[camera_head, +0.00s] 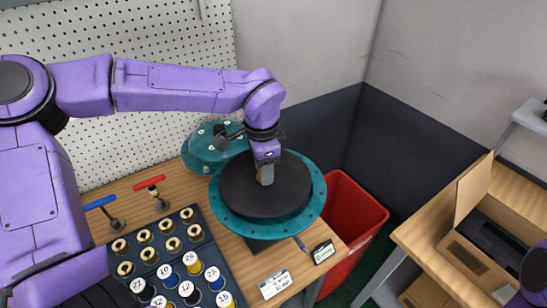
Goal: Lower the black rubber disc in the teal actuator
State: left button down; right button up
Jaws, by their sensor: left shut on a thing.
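The black rubber disc (245,196) lies over the middle of the round teal actuator (310,213), whose bolted flange shows all around it. I cannot tell for sure whether the disc rests inside or is held slightly above. My left gripper (266,178) reaches down from above, near the disc's middle, and is shut on the disc; the fingertips are partly hidden by the gripper body. My right gripper is not in view; only a bit of my purple arm shows at the right edge.
A teal cover (203,150) sits behind the actuator. A dark tray (188,250) with brass fittings and numbered caps is in front left. Red (149,183) and blue (100,202) handled tools stand at left. A red bin (352,215) and cardboard box (474,190) are right.

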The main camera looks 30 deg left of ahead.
pick_arm(q)
jog(key=shift+s+f, duration=0.15)
jog(key=shift+s, duration=0.35)
jog(key=shift+f+b, duration=0.25)
jog(key=shift+b, duration=0.05)
jog(key=w+f+b, duration=0.1)
jog(key=w+f, duration=0.2)
jog(key=shift+w+f, duration=0.25)
jog(key=shift+w, duration=0.05)
jog(key=shift+s+f+b, duration=0.4)
jog(key=shift+s+f, duration=0.1)
jog(key=shift+s, duration=0.4)
jog(key=shift+w+f, duration=0.1)
jog(key=shift+f, duration=0.25)
jog(key=shift+w, duration=0.25)
jog(key=shift+w+f, duration=0.15)
jog(key=shift+f, duration=0.1)
jog(key=shift+s+r, duration=0.15)
jog(key=shift+s, duration=0.1)
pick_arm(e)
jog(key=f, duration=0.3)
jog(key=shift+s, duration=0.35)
